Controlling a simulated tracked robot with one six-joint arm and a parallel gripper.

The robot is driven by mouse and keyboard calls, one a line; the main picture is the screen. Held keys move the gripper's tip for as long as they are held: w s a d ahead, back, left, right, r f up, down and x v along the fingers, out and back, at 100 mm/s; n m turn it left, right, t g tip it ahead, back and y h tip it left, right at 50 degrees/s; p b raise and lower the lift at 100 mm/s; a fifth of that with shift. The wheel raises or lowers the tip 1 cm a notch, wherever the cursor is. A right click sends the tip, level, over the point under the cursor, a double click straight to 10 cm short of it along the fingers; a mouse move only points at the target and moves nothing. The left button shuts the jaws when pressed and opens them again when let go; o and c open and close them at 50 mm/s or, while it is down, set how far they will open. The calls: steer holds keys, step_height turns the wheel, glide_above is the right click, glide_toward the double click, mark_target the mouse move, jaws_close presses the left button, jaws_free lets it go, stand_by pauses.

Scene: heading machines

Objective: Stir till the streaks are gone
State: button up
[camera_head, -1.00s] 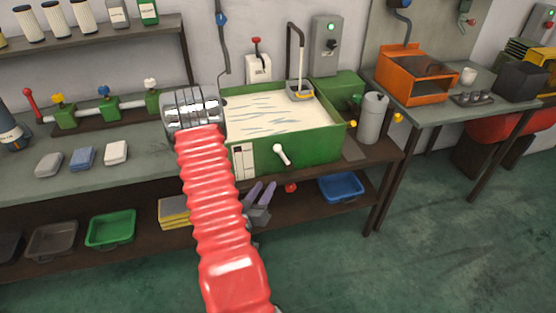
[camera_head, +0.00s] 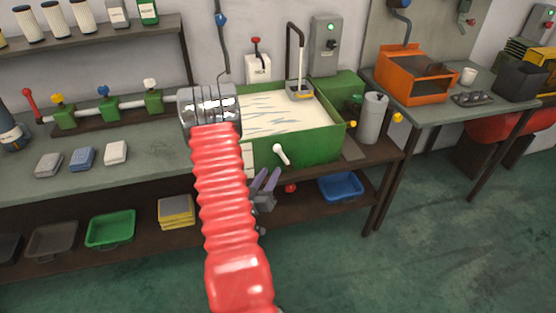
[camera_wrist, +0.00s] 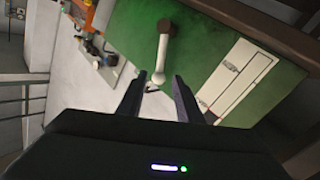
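The green tank (camera_head: 310,150) holds a pale, milky liquid (camera_head: 280,108) with grey-blue streaks across its surface. A white lever (camera_head: 281,154) is on the tank's front. In the wrist view the lever (camera_wrist: 161,58) hangs from a dark pivot on the green front (camera_wrist: 190,45). My gripper (camera_head: 265,178) is below and left of the lever in the head view, open and empty. In the wrist view my gripper (camera_wrist: 158,76) has its two dark fingers apart, with the lever's free end appearing between the tips. Contact cannot be told. My red arm hides the tank's left part.
A grey cylinder (camera_head: 373,118) stands right of the tank. A hooked pipe (camera_head: 290,55) reaches down to a small box at the tank's back. Below, the shelf holds a blue tray (camera_head: 340,187) and yellow-edged blocks (camera_head: 176,212). The floor in front is clear.

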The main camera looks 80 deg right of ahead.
glide_toward(279, 158)
steer(key=d+r, duration=0.1)
steer(key=s+d+r, duration=0.1)
steer(key=d+r, duration=0.1)
steer(key=s+d+r, duration=0.1)
steer(key=r, duration=0.1)
steer(key=shift+s+d+r, duration=0.1)
steer(key=shift+d, duration=0.1)
steer(key=shift+c, duration=0.2)
jaws_close()
